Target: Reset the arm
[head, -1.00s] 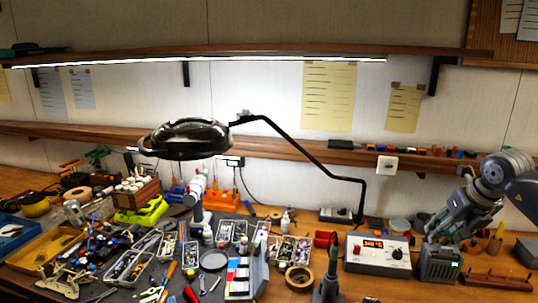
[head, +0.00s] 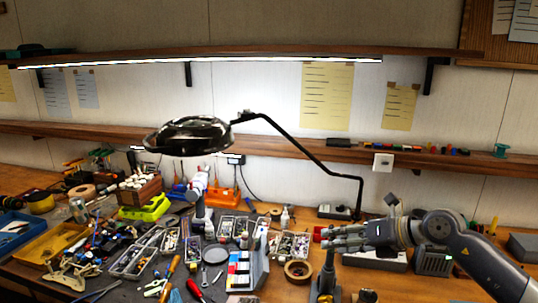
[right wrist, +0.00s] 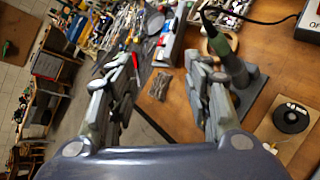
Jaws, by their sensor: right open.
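My right arm (head: 460,240) reaches in from the right of the head view, stretched toward the left over the bench. Its gripper (head: 335,238) is open, with the fingers pointing left above the front of the white soldering station (head: 385,262), which it partly hides. In the right wrist view the two fingers (right wrist: 165,85) stand wide apart with nothing held between them. The soldering iron in its stand (head: 326,280) is just below the fingertips; in the wrist view the iron (right wrist: 232,65) shows beside the right finger. My left gripper is not in view.
A black magnifier lamp (head: 190,135) hangs on a bent arm over the bench. A tape roll (head: 298,270), parts trays (head: 135,262) and many loose tools crowd the left and middle. A black spool (right wrist: 290,118) lies at the right. A shelf (head: 270,143) runs along the wall.

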